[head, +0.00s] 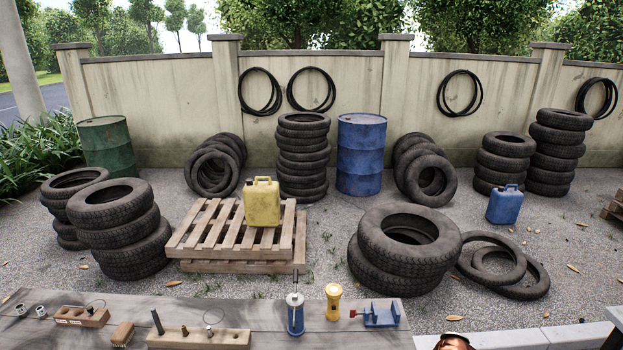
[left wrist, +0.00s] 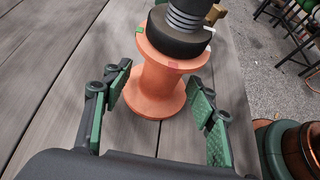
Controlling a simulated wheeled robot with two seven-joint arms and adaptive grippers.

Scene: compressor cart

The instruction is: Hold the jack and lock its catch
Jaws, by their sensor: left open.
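In the left wrist view an orange spool-shaped stand (left wrist: 160,84) stands upright on grey planks. On top of it sits a black round collar (left wrist: 178,40) with a grey ribbed body (left wrist: 187,14) above, cut off by the frame. A small brass-coloured piece (left wrist: 214,14) shows at its right side. I cannot tell for sure that this is the jack or its catch. My left gripper (left wrist: 162,95) is open, its green-padded fingers on either side of the orange stand with gaps. No gripper shows in the head view, and my right gripper is in neither view.
In the head view a wooden bench (head: 130,308) holds wooden blocks (head: 198,338), a blue cylinder tool (head: 295,315), a yellow piece (head: 333,300) and a blue vise (head: 382,314). Beyond are tyres (head: 405,250), a pallet (head: 232,235) and drums. A copper-coloured rounded thing (left wrist: 303,148) is at right.

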